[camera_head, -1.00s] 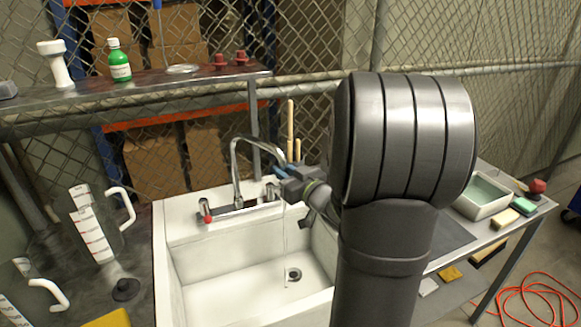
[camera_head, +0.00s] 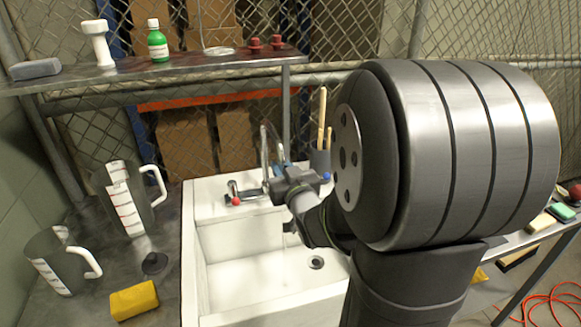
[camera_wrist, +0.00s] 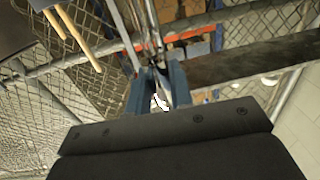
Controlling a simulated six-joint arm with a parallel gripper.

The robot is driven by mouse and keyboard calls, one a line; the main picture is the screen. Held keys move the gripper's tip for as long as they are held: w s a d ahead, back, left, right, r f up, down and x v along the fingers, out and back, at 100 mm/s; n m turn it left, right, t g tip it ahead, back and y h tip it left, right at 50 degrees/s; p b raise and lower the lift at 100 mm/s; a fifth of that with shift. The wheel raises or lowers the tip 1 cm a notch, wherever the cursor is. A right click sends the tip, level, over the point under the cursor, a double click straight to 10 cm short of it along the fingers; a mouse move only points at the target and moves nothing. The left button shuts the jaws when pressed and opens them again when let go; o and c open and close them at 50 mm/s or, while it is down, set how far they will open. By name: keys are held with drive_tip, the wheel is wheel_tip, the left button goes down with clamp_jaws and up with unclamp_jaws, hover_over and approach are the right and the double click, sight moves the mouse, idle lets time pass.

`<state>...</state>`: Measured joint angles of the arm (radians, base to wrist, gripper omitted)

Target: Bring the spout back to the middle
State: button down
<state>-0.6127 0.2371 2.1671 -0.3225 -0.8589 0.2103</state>
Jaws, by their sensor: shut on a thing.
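The chrome faucet spout (camera_head: 265,150) rises behind the white sink (camera_head: 203,285), its arch seen nearly edge-on. Red and blue-tipped taps stand at its base; the red-tipped one (camera_head: 237,199) is at the left. My gripper (camera_head: 279,172) is at the spout, right of its upright part, partly hidden by my own wrist. In the wrist view, the blue fingers of my gripper (camera_wrist: 158,92) are shut around the shiny spout (camera_wrist: 152,50). The spout's outlet end is hard to make out behind my gripper.
Measuring jugs (camera_head: 130,200) and a yellow sponge (camera_head: 134,300) stand left of the sink. A holder with wooden-handled tools (camera_head: 320,160) stands close behind my gripper. A shelf (camera_head: 190,66) with a green bottle (camera_head: 158,42) runs above. My arm hides much of the right side.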

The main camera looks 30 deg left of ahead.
drive_tip(key=shift+s+a, duration=0.15)
idle(0.3)
drive_tip(key=c, duration=1.3)
unclamp_jaws()
drive_tip(key=shift+c, duration=0.2)
drive_tip(key=v, duration=1.2)
drive_tip(key=x, duration=1.2)
